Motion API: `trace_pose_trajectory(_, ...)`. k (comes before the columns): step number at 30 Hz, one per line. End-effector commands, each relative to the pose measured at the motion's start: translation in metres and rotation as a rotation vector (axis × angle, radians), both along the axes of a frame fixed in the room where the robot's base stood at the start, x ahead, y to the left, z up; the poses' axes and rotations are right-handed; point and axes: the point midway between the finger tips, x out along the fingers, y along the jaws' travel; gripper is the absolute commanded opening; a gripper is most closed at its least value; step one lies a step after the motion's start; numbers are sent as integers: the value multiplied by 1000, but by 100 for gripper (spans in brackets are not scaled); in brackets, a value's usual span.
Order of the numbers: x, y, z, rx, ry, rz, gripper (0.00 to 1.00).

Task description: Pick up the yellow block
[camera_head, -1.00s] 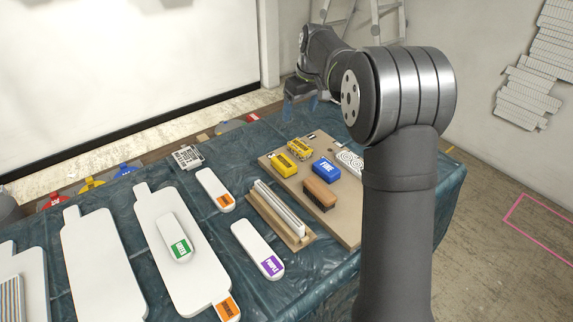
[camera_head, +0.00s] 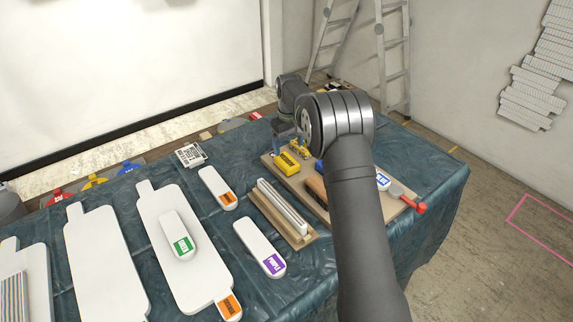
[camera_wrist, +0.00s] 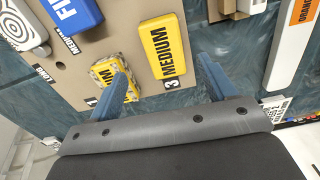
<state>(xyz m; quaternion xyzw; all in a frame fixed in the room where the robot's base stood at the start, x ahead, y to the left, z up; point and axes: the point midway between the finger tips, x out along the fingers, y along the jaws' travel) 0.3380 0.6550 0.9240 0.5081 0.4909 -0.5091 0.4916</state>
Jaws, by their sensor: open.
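A yellow block (camera_head: 286,164) lies on the tan board near its far left corner. My gripper (camera_head: 290,146) is over the far end of the board, close to both yellow pieces. In the wrist view my gripper (camera_wrist: 163,72) is open and empty, its blue fingers spread on either side of the labelled block's near end.
A blue block (camera_wrist: 72,12) lies on the board (camera_head: 314,206) beside the yellow pieces. A red-handled tool (camera_head: 408,199) lies at the board's right end. White bars on a wooden base (camera_head: 283,214) stand left of the board. My arm hides part of the board.

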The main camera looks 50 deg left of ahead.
Motion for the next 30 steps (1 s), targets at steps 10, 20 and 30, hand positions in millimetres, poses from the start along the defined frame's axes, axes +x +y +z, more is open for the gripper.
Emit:
trace_pose_trajectory(10,-1,1,-31,1,0,0,76)
trace_pose_trajectory(20,-5,6,-74,0,0,-1,76)
trace_pose_trajectory(30,-5,6,-79,3,-1,0,65)
